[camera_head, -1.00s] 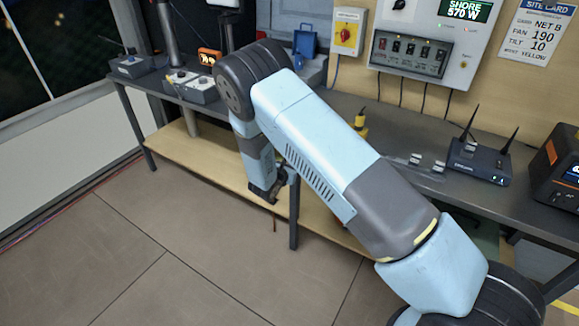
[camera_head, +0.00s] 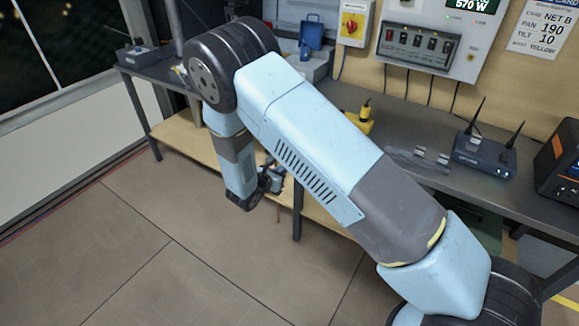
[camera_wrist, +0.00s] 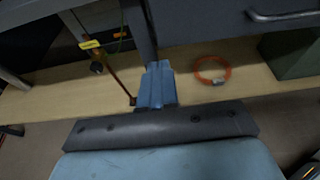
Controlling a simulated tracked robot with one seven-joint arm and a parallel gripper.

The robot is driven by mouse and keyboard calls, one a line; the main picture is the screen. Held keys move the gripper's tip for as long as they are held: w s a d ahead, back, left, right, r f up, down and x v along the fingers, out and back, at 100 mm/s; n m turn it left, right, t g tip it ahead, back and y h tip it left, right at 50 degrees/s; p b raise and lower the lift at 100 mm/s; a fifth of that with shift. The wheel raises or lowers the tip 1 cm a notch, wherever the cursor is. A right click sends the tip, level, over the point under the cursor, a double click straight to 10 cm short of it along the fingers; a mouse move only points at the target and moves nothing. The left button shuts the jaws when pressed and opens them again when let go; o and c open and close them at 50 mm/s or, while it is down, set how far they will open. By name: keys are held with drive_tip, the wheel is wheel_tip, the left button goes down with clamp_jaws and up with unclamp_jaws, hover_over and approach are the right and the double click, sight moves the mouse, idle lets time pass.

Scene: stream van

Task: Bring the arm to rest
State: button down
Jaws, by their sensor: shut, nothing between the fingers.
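My arm is pale blue and grey and crosses the head view from lower right to upper left. It bends at a dark joint, and the forearm hangs down in front of the bench. My gripper (camera_head: 272,180) is small and partly hidden behind the wrist in the head view. In the wrist view, my gripper's blue fingers (camera_wrist: 158,72) are together with nothing between them. They point towards the bench's lower wooden shelf (camera_wrist: 190,88); no contact can be made out.
The dark bench top (camera_head: 425,140) carries a router (camera_head: 485,152), a yellow item (camera_head: 360,118) and a blue case (camera_head: 309,35). An orange ring (camera_wrist: 212,70) lies on the lower shelf. A bench leg (camera_head: 297,208) stands near my gripper. The floor (camera_head: 190,265) at front left is clear.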

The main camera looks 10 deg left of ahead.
drive_tip(key=s+d+r+m+g+h, duration=0.1)
drive_tip(key=s+d+r+m+g, duration=0.2)
drive_tip(key=d+r+m+g, duration=0.7)
drive_tip(key=s+d+r+m+t+h, duration=0.15)
drive_tip(key=d+r+m, duration=0.55)
drive_tip(key=d+r, duration=1)
drive_tip(key=s+d+r+m+y, duration=0.2)
drive_tip(key=s+d+r+m, duration=0.1)
drive_tip(key=s, duration=0.5)
drive_tip(key=s+d+r+m+y, duration=0.2)
drive_tip(key=s+r+m+y, duration=0.1)
drive_tip(key=s+r+m, duration=0.3)
drive_tip(key=s+d+r+m+t+y, duration=0.1)
drive_tip(key=s+d+r+m+y, duration=0.2)
drive_tip(key=s, duration=0.8)
drive_tip(key=shift+s+d+r+m, duration=0.15)
drive_tip(key=shift+d+r+m, duration=0.2)
drive_tip(key=shift+r+m, duration=1.3)
drive_tip(key=shift+r+n+y, duration=0.25)
drive_tip(key=shift+r+n, duration=0.4)
